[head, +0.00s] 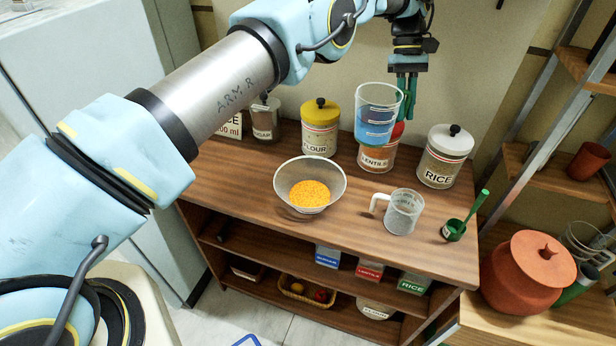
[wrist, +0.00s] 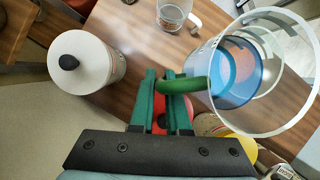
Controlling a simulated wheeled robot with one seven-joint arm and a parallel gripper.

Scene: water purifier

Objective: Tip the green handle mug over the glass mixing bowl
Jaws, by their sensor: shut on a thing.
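The green handle mug (head: 376,118) is a clear cup with blue contents in its lower part. My gripper (head: 405,105) holds it in the air above the counter, in front of the lentils canister, and it looks about upright. In the wrist view the green fingers of my gripper (wrist: 164,85) are shut on the mug's green handle (wrist: 184,86), with the clear mug body (wrist: 242,90) to the right. The glass mixing bowl (head: 334,180) stands on the counter with orange grains inside, below and left of the mug, apart from it.
The wooden counter (head: 245,185) also bears a flour canister (head: 320,130), a lentils canister (head: 375,158), a rice canister (head: 443,158), a clear measuring jug (head: 404,212) and a green scoop (head: 455,229). Bare wood lies between the bowl and the jug.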

